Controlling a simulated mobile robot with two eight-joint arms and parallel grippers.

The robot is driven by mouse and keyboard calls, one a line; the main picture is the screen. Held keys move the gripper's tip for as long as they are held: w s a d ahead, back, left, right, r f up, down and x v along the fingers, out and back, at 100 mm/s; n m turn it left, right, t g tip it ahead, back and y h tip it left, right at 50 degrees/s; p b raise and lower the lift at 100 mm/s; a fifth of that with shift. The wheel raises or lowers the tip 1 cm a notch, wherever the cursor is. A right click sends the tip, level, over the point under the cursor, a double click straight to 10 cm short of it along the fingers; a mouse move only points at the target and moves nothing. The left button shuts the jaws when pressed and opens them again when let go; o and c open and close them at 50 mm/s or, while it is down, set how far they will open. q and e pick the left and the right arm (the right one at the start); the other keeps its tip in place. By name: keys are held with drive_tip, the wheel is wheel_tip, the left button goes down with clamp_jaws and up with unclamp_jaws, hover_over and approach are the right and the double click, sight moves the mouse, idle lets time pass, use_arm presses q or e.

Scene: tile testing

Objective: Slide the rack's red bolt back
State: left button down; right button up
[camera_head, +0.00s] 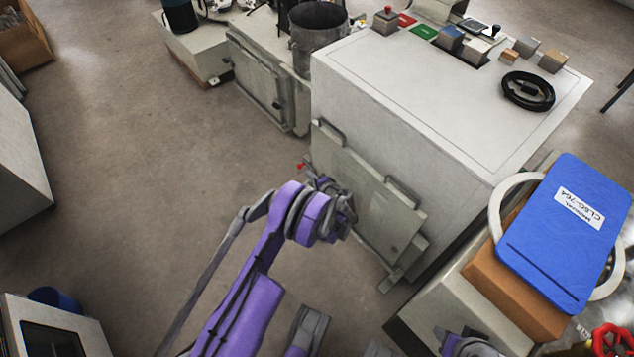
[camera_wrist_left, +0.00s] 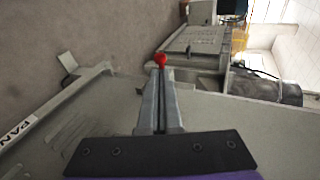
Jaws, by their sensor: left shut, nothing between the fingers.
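The red bolt's round knob (camera_head: 300,165) shows as a small red spot at the near left edge of the pale rack (camera_head: 400,125), beside its grey front panel (camera_head: 365,200). In the left wrist view the red knob (camera_wrist_left: 160,59) sits just past my fingertips, in line with them; I cannot tell whether they touch it. My left gripper (camera_head: 318,182) is shut and empty, close in front of the panel. Its two grey fingers (camera_wrist_left: 159,78) lie together in the left wrist view. The bolt's shaft is hidden behind the fingers.
The floor to the left is clear.

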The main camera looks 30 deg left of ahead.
sight(300, 167)
use_arm(q)
drive_tip(key=b+x, duration=0.1)
drive_tip(key=x, duration=0.4)
drive_tip(key=shift+w+a+f, duration=0.1)
drive_tip(key=shift+a, duration=0.05)
drive_tip(key=a, duration=0.1)
drive_tip(key=w+a, duration=0.1)
drive_tip(key=a, duration=0.2)
drive_tip(key=shift+w+a, duration=0.25)
drive_tip(key=shift+w, duration=0.15)
